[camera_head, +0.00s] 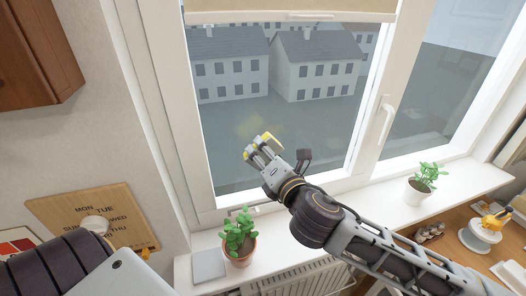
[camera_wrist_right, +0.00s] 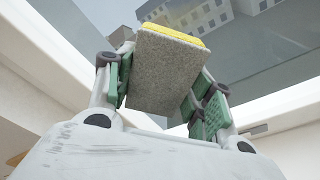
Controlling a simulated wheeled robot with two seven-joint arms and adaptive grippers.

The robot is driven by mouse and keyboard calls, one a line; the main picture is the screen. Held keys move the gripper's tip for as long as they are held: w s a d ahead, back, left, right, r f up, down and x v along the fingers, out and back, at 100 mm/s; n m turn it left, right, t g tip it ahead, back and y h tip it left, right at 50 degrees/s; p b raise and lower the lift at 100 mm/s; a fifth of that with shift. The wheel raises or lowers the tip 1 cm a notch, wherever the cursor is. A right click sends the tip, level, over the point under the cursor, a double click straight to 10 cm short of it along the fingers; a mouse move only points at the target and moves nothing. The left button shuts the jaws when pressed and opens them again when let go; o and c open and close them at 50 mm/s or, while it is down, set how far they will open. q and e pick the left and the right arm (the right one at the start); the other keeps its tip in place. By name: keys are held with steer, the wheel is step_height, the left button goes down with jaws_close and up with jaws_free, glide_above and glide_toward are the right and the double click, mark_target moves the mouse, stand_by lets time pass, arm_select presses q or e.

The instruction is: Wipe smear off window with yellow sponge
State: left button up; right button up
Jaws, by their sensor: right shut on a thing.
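My right gripper (camera_head: 264,147) is raised in front of the left window pane (camera_head: 230,130) in the head view. It is shut on the yellow sponge (camera_wrist_right: 170,70), which shows a grey rough side and a yellow edge between the green finger pads in the right wrist view. Whether the sponge touches the glass cannot be told. A faint yellowish smear (camera_head: 251,124) shows on the pane just above the gripper. Of my left arm, only a part shows at the lower left; its gripper is out of view.
A potted plant (camera_head: 239,237) stands on the sill below the gripper, and another potted plant (camera_head: 424,184) stands farther right. A window handle (camera_head: 385,118) projects from the frame. A blind (camera_head: 290,10) covers the window top. A wooden cabinet (camera_head: 35,50) hangs at upper left.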

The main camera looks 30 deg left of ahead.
steer(key=shift+s+d, duration=0.15)
steer(key=shift+d, duration=0.05)
steer(key=shift+s+d, duration=0.1)
steer(key=shift+v, duration=1.35)
steer(key=shift+a, duration=0.25)
steer(key=w+a+r, duration=0.1)
steer(key=w+a, duration=0.3)
steer(key=a, duration=0.1)
steer(key=shift+w+r, duration=0.15)
steer(key=shift+r, duration=0.2)
stand_by(0.4)
steer(key=shift+x, duration=1)
stand_by(1.3)
steer(key=shift+w+d, duration=0.15)
steer(key=shift+w+d, duration=1.2)
steer(key=shift+w, duration=0.05)
